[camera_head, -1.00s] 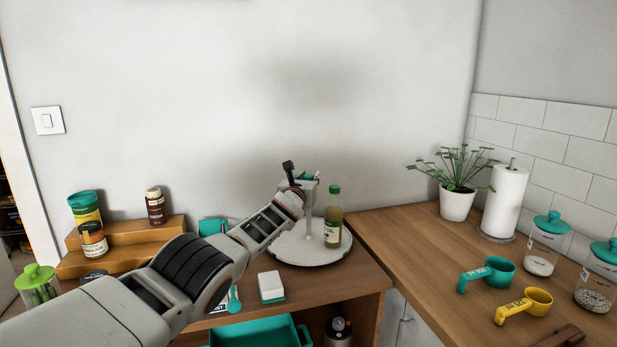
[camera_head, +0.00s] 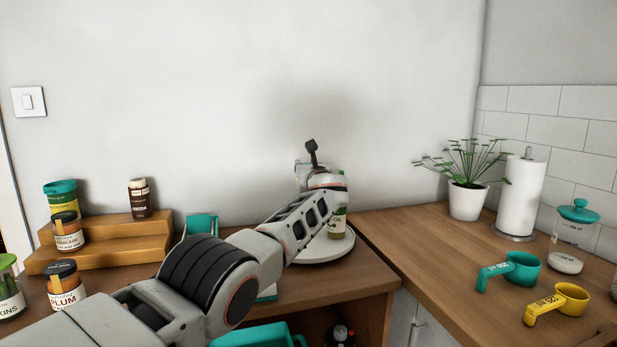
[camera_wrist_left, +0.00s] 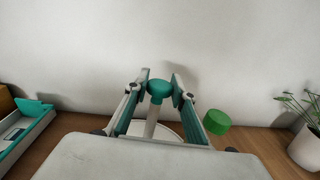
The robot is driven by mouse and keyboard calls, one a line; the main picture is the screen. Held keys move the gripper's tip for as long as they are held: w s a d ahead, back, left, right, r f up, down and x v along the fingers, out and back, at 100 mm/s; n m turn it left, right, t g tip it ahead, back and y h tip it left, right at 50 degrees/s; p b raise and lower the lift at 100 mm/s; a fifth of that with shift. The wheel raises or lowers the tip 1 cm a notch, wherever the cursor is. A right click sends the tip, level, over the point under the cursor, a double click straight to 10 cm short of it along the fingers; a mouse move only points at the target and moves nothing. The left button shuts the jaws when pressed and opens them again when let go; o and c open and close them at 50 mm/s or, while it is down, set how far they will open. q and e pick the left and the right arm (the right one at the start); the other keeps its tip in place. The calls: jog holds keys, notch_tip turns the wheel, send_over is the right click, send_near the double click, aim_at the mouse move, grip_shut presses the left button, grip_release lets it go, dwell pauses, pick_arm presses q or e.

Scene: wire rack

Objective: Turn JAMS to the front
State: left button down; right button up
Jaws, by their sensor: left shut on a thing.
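The white turntable (camera_head: 318,250) stands on the wooden counter by the wall, partly hidden by my left arm. Its centre post with a teal knob (camera_wrist_left: 159,87) shows in the left wrist view. My left gripper (camera_wrist_left: 160,92) is shut on this knob, one finger on each side. In the head view my wrist hides the knob and post. An oil bottle (camera_head: 338,222) stands on the turntable, partly behind my wrist; its green cap (camera_wrist_left: 217,122) shows right of the fingers. No JAMS label is readable. My right gripper is not in view.
A wooden step shelf (camera_head: 112,236) with jars stands left, with a plum jar (camera_head: 65,288) in front. A teal bin (camera_head: 258,336) sits below. On the right counter are a plant (camera_head: 467,200), paper towel roll (camera_head: 523,196) and measuring cups (camera_head: 522,268).

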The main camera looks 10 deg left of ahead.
pick_arm(q)
jog(key=shift+r+y+b, duration=0.4)
jog(key=shift+r+b, duration=0.05)
jog(key=shift+b, duration=0.15)
jog(key=c, duration=1.7)
grip_release()
jog(key=shift+f, duration=0.35)
jog(key=shift+s+d, duration=0.35)
jog(key=shift+d, duration=0.25)
jog(key=v, duration=1.1)
jog(key=shift+a+r, duration=0.25)
jog(key=shift+a, duration=0.05)
